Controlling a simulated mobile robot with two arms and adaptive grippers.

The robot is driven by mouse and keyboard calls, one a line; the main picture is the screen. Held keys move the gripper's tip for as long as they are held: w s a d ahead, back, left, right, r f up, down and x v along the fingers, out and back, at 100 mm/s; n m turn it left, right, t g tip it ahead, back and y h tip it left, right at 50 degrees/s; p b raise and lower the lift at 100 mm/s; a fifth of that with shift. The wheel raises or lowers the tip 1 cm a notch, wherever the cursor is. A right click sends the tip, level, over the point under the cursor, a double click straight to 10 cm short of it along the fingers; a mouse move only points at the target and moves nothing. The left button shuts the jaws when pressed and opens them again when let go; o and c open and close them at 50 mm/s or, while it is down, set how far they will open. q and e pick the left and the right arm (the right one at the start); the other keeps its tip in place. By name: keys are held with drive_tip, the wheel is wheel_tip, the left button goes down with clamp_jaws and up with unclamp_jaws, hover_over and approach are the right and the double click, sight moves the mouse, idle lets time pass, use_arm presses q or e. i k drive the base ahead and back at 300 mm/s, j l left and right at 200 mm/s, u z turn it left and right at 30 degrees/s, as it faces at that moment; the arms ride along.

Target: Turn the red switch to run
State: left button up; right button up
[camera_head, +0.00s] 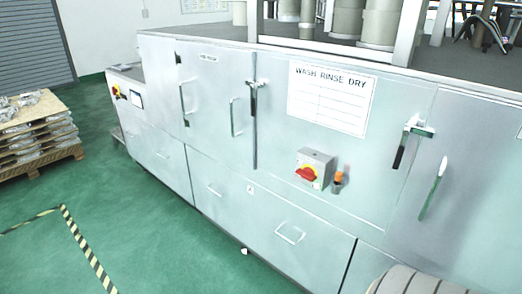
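The red switch (307,174) is a red rotary handle on a yellow plate. It sits on the front of a small grey box (318,158) fixed to the pale metal front of the washing machine (232,150). The handle looks tilted in the picture, and its position marks are too small to read. A small orange-topped part (339,178) is just right of the box. Neither my left nor my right gripper is in view, and nothing touches the switch.
A "WASH RINSE DRY" sign (331,98) is above the switch. Door handles (432,188) stick out at right. A second red and yellow switch (115,91) is at the far left end. A loaded pallet (35,137) stands left. Green floor (150,235) in front is clear.

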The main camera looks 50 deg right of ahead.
sight(307, 173)
drive_tip(key=i+j+z, duration=0.1)
drive_tip(key=i+z, duration=0.4)
drive_tip(key=i+j+z, duration=0.35)
drive_tip(key=i+z, duration=0.15)
